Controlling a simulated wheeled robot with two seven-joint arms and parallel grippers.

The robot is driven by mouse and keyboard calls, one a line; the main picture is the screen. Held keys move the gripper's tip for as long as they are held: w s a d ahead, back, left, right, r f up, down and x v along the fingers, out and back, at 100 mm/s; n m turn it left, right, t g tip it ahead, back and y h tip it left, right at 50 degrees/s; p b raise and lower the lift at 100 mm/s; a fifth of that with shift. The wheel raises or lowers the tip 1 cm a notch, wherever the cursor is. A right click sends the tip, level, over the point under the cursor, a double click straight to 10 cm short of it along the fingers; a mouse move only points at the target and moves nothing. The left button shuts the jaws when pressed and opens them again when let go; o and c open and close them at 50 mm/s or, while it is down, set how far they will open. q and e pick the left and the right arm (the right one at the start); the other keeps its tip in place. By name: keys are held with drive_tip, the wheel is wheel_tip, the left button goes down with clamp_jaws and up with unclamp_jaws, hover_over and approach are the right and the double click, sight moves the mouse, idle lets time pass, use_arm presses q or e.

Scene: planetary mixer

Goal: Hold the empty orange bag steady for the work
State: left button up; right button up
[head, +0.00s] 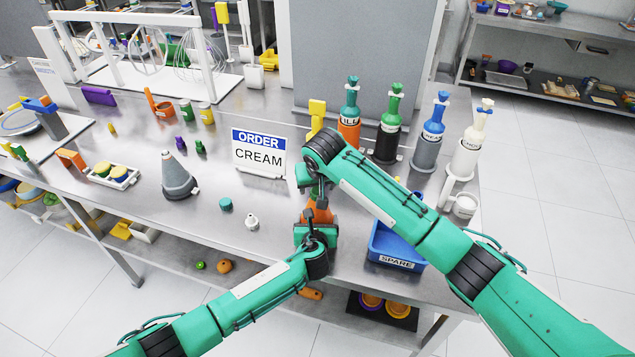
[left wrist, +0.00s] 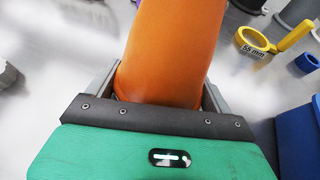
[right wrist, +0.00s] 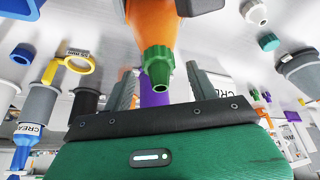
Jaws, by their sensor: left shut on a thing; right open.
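The orange bag (head: 319,213) is near the front edge of the steel table, mostly hidden by my arms in the head view. My left gripper (head: 317,233) is shut on it; the left wrist view shows the orange body (left wrist: 175,45) between the fingers. My right gripper (head: 311,187) is just behind and above the bag in the head view. In the right wrist view, its open fingers stand on either side of the bag's green tip (right wrist: 158,62), with gaps visible. A purple thing shows behind the tip. Whether the bag is empty cannot be told.
The blue SPARE tray (head: 396,262) is close on the right. An ORDER CREAM sign (head: 258,155) stands behind. Several filled bags stand in holders at the back right. A grey cone (head: 178,180), teal cap (head: 226,204) and white nozzle (head: 252,222) are on the left.

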drive_tip(key=c, duration=1.1)
drive_tip(key=shift+c, duration=0.2)
drive_tip(key=n+y, duration=0.1)
drive_tip(key=n, duration=0.3)
drive_tip(key=shift+g, duration=0.4)
drive_tip(key=shift+n+y, duration=0.4)
drive_tip(key=shift+n, duration=0.5)
drive_tip(key=shift+f, duration=0.1)
drive_tip(key=shift+d+n+g+y, duration=0.1)
drive_tip(key=shift+n+g+y, duration=0.25)
drive_tip(key=shift+n, duration=0.65)
drive_tip(key=n+g, duration=0.1)
drive_tip(key=n, duration=0.2)
drive_tip(key=shift+f+n+y, duration=0.1)
drive_tip(key=shift+n+y, duration=0.2)
drive_tip(key=shift+y, duration=0.05)
use_arm(q)
drive_tip(key=shift+r, duration=0.1)
use_arm(e)
drive_tip(key=shift+s, duration=0.1)
